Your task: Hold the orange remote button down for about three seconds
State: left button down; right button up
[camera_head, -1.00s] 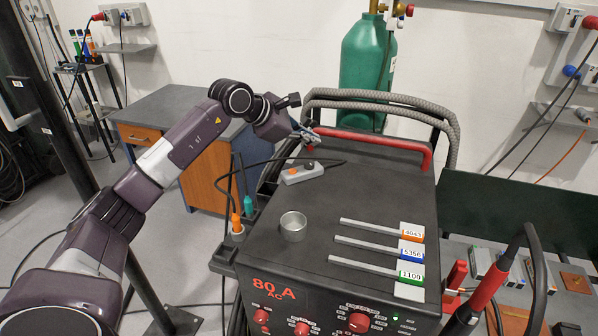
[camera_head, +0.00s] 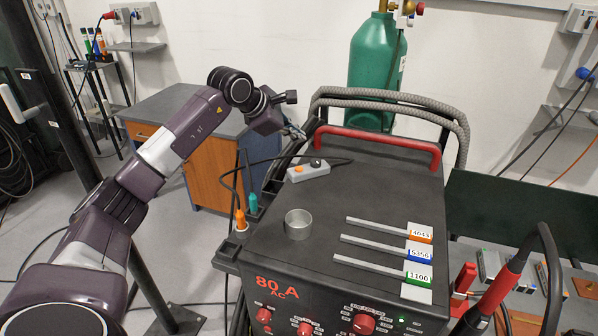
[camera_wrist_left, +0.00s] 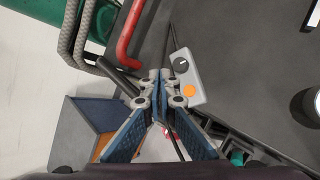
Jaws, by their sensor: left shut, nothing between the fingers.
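The grey remote (camera_head: 308,172) lies on the black top of the welding machine, near its back left edge. It carries an orange button (camera_head: 298,169) and a black knob (camera_head: 316,162). My left gripper (camera_head: 297,132) is shut and empty, behind and slightly left of the remote in the head view, apart from the button. In the left wrist view the closed fingertips (camera_wrist_left: 160,74) show left of the remote (camera_wrist_left: 190,78), with the orange button (camera_wrist_left: 189,90) uncovered to their right. My right gripper is not in view.
A metal cup (camera_head: 298,224) and several labelled rods (camera_head: 385,256) lie on the machine top. A red handle (camera_head: 380,144) and grey hose (camera_head: 390,97) run along its back, before a green cylinder (camera_head: 376,75). A black cable (camera_head: 262,164) leads from the remote.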

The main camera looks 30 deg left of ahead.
aim_at(297, 169)
pick_arm(q)
notch_tip(297, 169, down, 7)
jog(key=b, duration=0.4)
jog(key=shift+b, duration=0.3)
jog(key=shift+f, duration=0.1)
dwell(0.9)
jog(key=shift+f+b, duration=0.3)
jog(key=shift+f, duration=0.05)
jog(key=shift+f+b, duration=0.3)
jog(key=shift+f, duration=0.15)
dwell(0.5)
dwell(3.0)
jog(key=shift+r+p, duration=0.6)
jog(key=shift+r, duration=0.25)
